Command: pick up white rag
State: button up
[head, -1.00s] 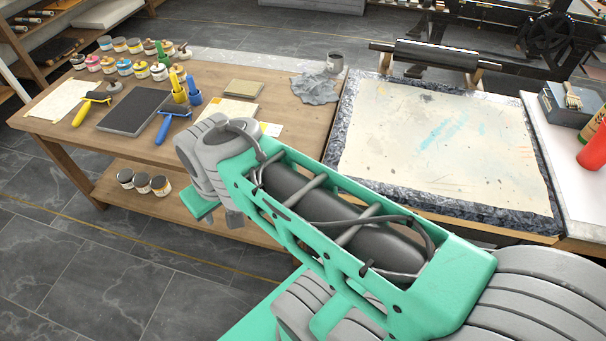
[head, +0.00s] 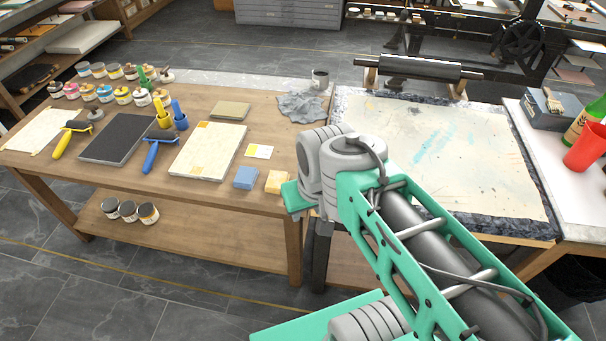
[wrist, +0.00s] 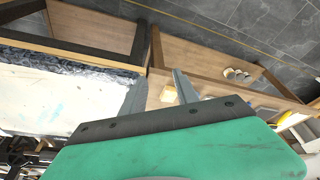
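No clearly white crumpled rag shows; a flat cream sheet (head: 36,131) lies at the table's far left. In the wrist view my gripper (wrist: 160,78) has its two grey fingers apart with nothing held. A pale yellow block (wrist: 169,94) shows beyond and between them. In the head view my wrist is in front of the rag, near the table's right end; the fingers are hidden there. The rag is not recognisable in the wrist view.
A litho stone (head: 430,140) with a roller (head: 420,68) behind it is right of the table. A pale board (head: 208,150), blue sponge (head: 245,178), yellow sponge (head: 279,182), dark slab (head: 117,138), brayers and several ink jars occupy the table. A red container (head: 585,148) stands far right.

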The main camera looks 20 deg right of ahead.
aim_at(275, 179)
jog(key=i, duration=0.5)
jog(key=z, duration=0.05)
jog(key=k, duration=1.05)
jog(key=u, duration=1.1)
jog(key=i, duration=1.5)
jog(key=z, duration=0.9)
